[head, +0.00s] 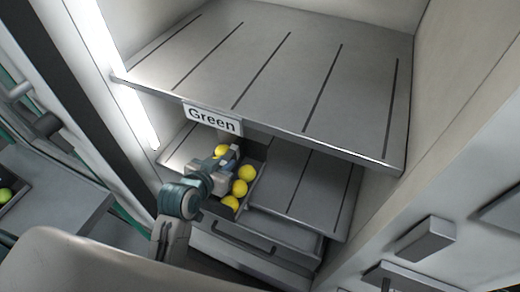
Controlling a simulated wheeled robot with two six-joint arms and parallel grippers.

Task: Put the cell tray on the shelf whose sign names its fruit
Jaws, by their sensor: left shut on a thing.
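The cell tray (257,181) is dark and holds several yellow round fruits (240,188). It is under the front edge of the upper shelf (290,65), at the left part of the lower shelf (305,190). My left gripper (225,170) is shut on the tray and covers part of it and its fruits. I cannot tell whether the tray rests on the lower shelf. A sign reading "Green" (212,119) hangs on the upper shelf's front edge. No sign shows on the lower shelf. My right gripper is not in view.
The upper shelf is bare, with dark slots. The lower shelf is clear right of the tray. A drawer-like front with a handle (243,238) is below. A pale side wall (440,150) bounds the right. A green fruit (5,195) lies at far left.

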